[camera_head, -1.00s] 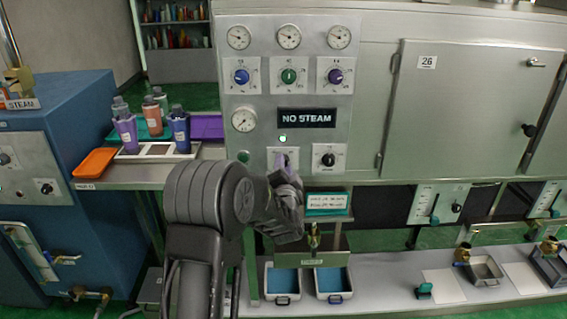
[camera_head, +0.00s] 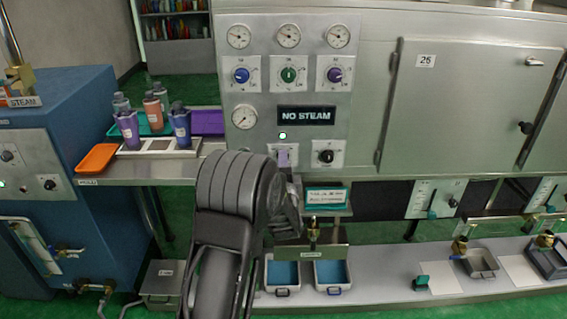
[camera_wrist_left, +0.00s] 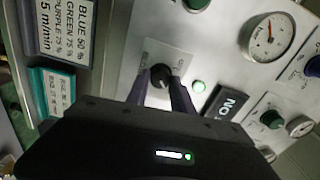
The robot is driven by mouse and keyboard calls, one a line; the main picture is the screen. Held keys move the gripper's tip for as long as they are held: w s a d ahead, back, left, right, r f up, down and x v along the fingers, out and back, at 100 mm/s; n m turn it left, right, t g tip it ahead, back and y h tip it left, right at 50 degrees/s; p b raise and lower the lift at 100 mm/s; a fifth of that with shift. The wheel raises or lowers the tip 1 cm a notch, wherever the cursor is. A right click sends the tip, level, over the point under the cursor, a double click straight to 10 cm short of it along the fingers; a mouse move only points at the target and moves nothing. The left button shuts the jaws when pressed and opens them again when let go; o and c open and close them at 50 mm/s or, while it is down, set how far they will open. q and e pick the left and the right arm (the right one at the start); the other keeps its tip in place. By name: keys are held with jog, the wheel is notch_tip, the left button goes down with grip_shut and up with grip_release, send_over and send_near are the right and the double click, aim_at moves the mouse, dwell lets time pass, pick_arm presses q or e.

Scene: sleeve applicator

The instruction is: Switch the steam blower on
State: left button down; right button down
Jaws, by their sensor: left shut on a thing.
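A control panel (camera_head: 283,100) carries a lit display (camera_head: 306,115) reading NO STEAM and a small lit green lamp (camera_head: 282,135) under it. Below the lamp is a square white switch plate (camera_head: 273,150), partly covered by the purple-grey fingertips of my left gripper (camera_head: 284,158). In the left wrist view, a dark rotary knob (camera_wrist_left: 160,74) on this plate sits between the two fingers, which are shut on it. The plate's lettering is too small to read. A second switch with a black knob (camera_head: 326,156) is just right of it. My right gripper is not in view.
Left are a tray with purple and orange bottles (camera_head: 154,113), an orange tray (camera_head: 96,158) and a blue steam machine (camera_head: 75,130). Below the panel are a teal sign holder (camera_head: 325,196) and two blue-lined bins (camera_head: 282,274). A metal cabinet door (camera_head: 465,100) is right.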

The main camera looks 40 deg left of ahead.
pick_arm(q)
jog(key=c, duration=1.1)
grip_release()
jog(key=v, duration=0.7)
jog(key=shift+s+d+b, duration=0.3)
jog(key=shift+b, duration=0.1)
